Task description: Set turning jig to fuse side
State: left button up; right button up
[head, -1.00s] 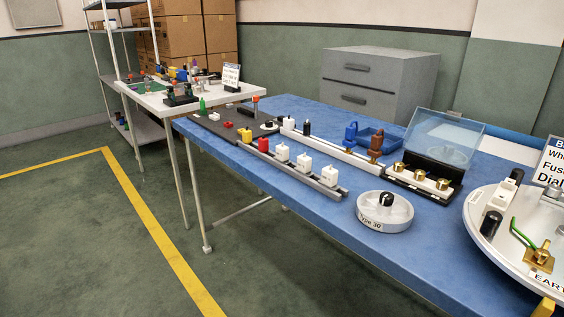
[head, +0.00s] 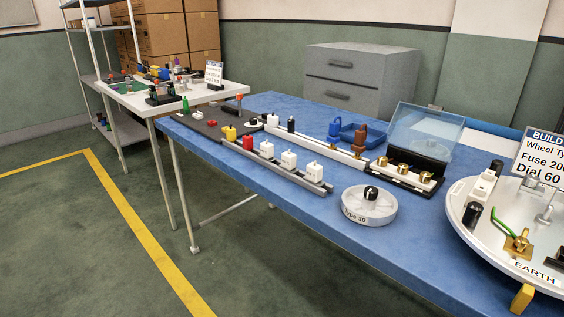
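A large round white plate (head: 474,237) that looks like the turning jig stands at the right end of the blue table, cut off by the picture edge. It carries a black cylinder (head: 472,215), a white block with a black top, a brass terminal (head: 518,245) with a green wire, and an "EARTH" label (head: 535,272) at its front. A yellow piece (head: 522,298) shows under its front rim. A sign (head: 541,160) behind it reads in part "Wheel Ty", "Fuse 20", "Dial 60". Neither of my grippers is in view.
The blue table (head: 300,225) holds a white "Type 30" dial (head: 369,206), a rail of white, red and yellow blocks (head: 288,160), brass parts in a clear-lidded black case (head: 416,175), and blue and brown pieces. A grey cabinet (head: 360,82) stands behind.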

aim_at(489, 210)
jog(key=z, duration=1.45)
